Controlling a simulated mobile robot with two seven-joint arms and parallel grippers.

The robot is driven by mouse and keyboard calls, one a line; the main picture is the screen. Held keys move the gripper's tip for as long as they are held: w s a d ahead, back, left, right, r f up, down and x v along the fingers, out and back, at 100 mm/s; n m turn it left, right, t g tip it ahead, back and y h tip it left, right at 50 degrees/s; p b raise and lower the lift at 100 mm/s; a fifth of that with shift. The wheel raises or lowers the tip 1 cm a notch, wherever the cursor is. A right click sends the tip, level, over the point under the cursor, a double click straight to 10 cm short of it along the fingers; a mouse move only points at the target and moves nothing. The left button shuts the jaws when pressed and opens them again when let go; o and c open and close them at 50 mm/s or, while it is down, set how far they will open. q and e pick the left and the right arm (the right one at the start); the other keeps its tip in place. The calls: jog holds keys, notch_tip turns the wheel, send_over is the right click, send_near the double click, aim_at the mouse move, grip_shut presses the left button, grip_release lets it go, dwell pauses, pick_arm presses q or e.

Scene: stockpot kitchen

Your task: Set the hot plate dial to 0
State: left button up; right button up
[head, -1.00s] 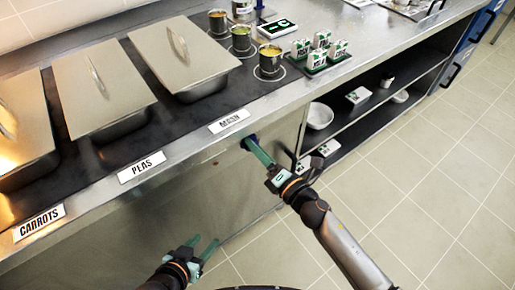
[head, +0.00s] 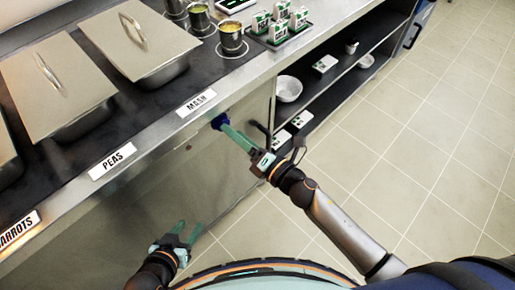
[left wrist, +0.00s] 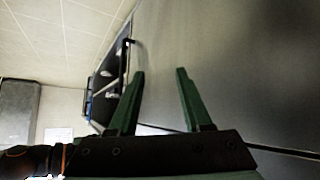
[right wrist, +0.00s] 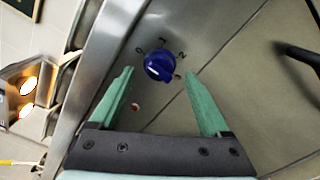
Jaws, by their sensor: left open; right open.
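The blue hot plate dial (right wrist: 159,65) sits on the steel front panel in the right wrist view, with the marks 0, 1 and 2 around it. A further mark at its lower right is too small to read. Its raised grip points down and to the right, away from the 0. In the head view the dial (head: 217,122) is below the MASH label. My right gripper (right wrist: 159,73) is open, with its fingertips either side of the dial's lower part; I cannot tell whether they touch it. My left gripper (head: 188,229) is open and empty, low before the counter front.
Lidded pans (head: 140,42) stand on the dark counter top above the labels. Pots (head: 232,40) and a tray of small cartons (head: 283,28) stand further right. Open shelves (head: 335,75) hold a white bowl (head: 288,89). The tiled floor (head: 420,160) is clear.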

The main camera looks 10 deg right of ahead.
pick_arm(q)
jog(key=shift+w+f+b, duration=0.1)
jog(key=shift+f+b, duration=0.05)
jog(key=shift+b, duration=0.2)
pick_arm(e)
jog(key=v, duration=0.9)
jog(key=shift+s+d, duration=0.15)
jog(key=shift+s, duration=0.05)
jog(key=s+d+f+m+g+h, duration=0.3)
jog(key=f+m, duration=0.4)
jog(key=m, duration=0.7)
jog(key=s+d+f+m+g+h, duration=0.2)
jog(key=s+d+f+m+h, duration=0.3)
jog(key=m, duration=0.8)
pick_arm(q)
jog(key=s+a+r+p, duration=0.1)
jog(key=a+r+p, duration=0.2)
jog(key=r+p, duration=0.8)
jog(key=p, duration=0.4)
jog(key=shift+s+a+n+y, duration=0.2)
jog(key=shift+s+n+y, duration=0.2)
pick_arm(e)
notch_tip(320, 180, up, 9)
jog(key=s+d+m, duration=0.1)
jog(key=s+m, duration=0.1)
jog(key=shift+s, duration=0.4)
jog(key=shift+d, duration=0.1)
jog(key=shift+c, duration=0.2)
